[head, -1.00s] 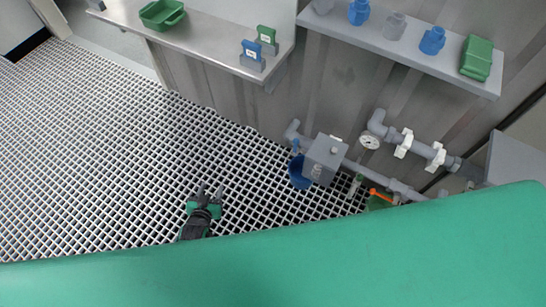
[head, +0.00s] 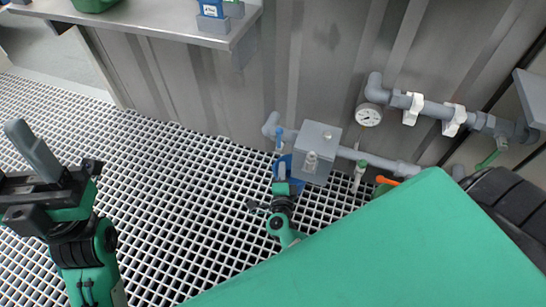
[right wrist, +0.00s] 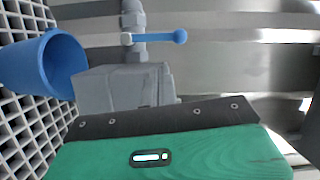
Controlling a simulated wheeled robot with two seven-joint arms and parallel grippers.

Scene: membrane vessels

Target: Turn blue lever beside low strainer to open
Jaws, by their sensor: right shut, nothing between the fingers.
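My right gripper (head: 282,171) is shut and empty, below the lever and in front of the blue bucket; I see no contact with the lever. Its fingertips are hidden in the wrist view. My left gripper (head: 35,150) is at the far left, away from the pipes; its jaw opening is unclear.
The blue bucket (right wrist: 42,70) stands left of the box. A gauge (head: 369,115), a white-and-green valve (head: 359,172) and an orange lever (head: 388,181) are to the right. A metal shelf (head: 150,28) juts out at upper left. The grid floor (head: 180,170) is open at left.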

